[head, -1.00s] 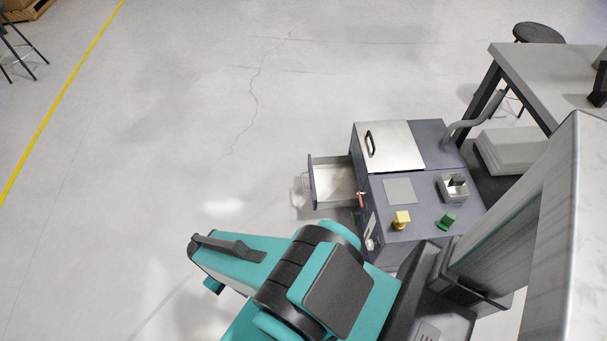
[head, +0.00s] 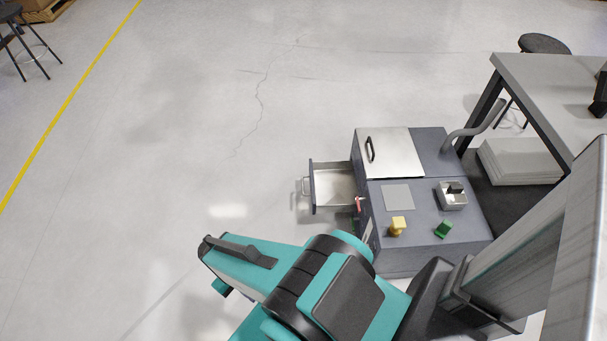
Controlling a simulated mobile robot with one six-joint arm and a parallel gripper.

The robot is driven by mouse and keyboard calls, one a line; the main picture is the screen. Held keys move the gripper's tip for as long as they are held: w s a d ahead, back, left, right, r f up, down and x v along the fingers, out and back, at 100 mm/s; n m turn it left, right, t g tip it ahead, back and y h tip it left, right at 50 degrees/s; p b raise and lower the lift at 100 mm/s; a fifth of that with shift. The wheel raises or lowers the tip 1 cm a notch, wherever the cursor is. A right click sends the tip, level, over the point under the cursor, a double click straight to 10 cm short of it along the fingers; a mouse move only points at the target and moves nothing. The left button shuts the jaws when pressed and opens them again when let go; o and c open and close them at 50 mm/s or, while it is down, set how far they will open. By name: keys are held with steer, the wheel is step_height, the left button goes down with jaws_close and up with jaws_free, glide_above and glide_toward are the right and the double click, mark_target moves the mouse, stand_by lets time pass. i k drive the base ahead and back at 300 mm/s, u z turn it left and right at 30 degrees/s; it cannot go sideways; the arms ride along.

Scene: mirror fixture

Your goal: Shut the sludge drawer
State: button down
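The sludge drawer (head: 334,187) sticks out from the left side of a grey machine cabinet (head: 411,192). It is open and looks empty, with a pale handle (head: 306,186) on its outer left end. My teal and black arm crosses the lower middle of the head view, in front of and below the drawer, apart from it. My gripper's fingertips cannot be made out, so its state is hidden.
The cabinet top carries a silver lid (head: 396,153) with a black handle, a yellow knob (head: 398,226) and a green knob (head: 443,229). A grey table (head: 540,75) and stool (head: 544,43) stand at right. Floor left of the drawer is clear.

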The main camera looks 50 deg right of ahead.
mark_target(333, 186)
steer(key=z, duration=0.05)
steer(key=i, duration=0.95)
steer(key=u, duration=0.05)
